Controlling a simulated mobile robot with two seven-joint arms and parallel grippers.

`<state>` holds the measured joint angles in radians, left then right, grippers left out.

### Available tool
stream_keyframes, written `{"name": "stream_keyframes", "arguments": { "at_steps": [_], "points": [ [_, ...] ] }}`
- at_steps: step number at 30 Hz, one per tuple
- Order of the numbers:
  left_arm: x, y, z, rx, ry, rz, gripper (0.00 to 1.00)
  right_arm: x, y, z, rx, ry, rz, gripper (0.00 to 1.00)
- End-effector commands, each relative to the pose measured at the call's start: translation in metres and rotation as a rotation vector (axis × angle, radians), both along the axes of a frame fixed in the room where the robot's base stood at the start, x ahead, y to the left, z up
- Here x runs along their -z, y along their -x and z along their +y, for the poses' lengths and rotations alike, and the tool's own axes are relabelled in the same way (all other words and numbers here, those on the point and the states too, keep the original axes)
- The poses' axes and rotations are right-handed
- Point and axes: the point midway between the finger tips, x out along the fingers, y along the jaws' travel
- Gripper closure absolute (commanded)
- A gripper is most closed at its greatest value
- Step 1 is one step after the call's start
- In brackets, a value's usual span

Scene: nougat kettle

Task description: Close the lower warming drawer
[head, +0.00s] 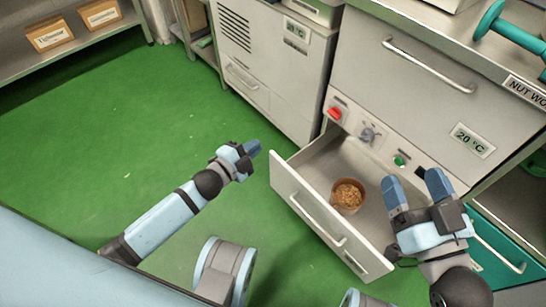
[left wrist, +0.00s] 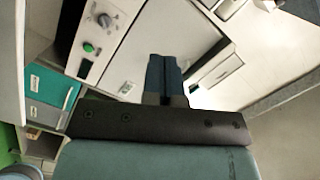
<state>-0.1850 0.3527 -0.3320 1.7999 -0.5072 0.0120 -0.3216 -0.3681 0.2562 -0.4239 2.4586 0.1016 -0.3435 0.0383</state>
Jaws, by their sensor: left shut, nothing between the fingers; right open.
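The lower warming drawer (head: 283,187) is pulled out of the steel cabinet in the head view, with a long bar handle on its front. A bowl of brown nuts or crumbs (head: 348,195) stands inside it. My left gripper (head: 252,149) is shut and empty, in front of the drawer's left end and apart from it. My right gripper (head: 413,188) is open and empty, above the right part of the drawer, hiding some of it. The left wrist view shows the shut left fingers (left wrist: 165,75) against a pale panel.
Above the drawer are a red switch (head: 335,113), a dark knob (head: 367,134) and a green button (head: 399,160). A closed upper drawer (head: 400,90) has its own bar handle. A teal drawer (head: 505,250) is at lower right. Green floor (head: 150,130) is open at left.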

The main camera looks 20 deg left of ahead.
Motion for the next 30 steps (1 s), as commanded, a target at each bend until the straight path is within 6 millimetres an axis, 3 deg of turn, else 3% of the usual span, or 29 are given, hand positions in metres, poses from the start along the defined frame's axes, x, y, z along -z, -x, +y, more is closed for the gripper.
{"name": "stream_keyframes", "arguments": {
  "at_steps": [1,3,6,9,13,17,30],
  "points": [
    [0.024,0.004,0.012,0.020,-0.119,0.004,1.00,-0.014,0.003,0.001,0.002,-0.027,0.020,0.26],
    [0.063,0.013,0.025,0.068,-0.268,0.000,1.00,-0.018,0.006,0.003,0.004,-0.059,0.040,0.26],
    [0.106,0.030,0.038,0.140,-0.417,0.004,1.00,-0.021,0.009,0.004,0.008,-0.093,0.059,0.26],
    [0.131,0.042,0.045,0.190,-0.501,0.006,1.00,-0.022,0.011,0.004,0.010,-0.112,0.071,0.26],
    [0.144,0.043,0.046,0.214,-0.534,0.006,1.00,-0.018,0.012,0.005,0.009,-0.118,0.081,0.26],
    [0.151,0.029,0.038,0.214,-0.533,0.005,1.00,-0.009,0.011,0.005,0.004,-0.107,0.100,0.26],
    [0.174,-0.046,-0.006,0.213,-0.531,0.004,1.00,0.034,0.011,0.009,-0.031,-0.037,0.222,0.26]
  ]
}}
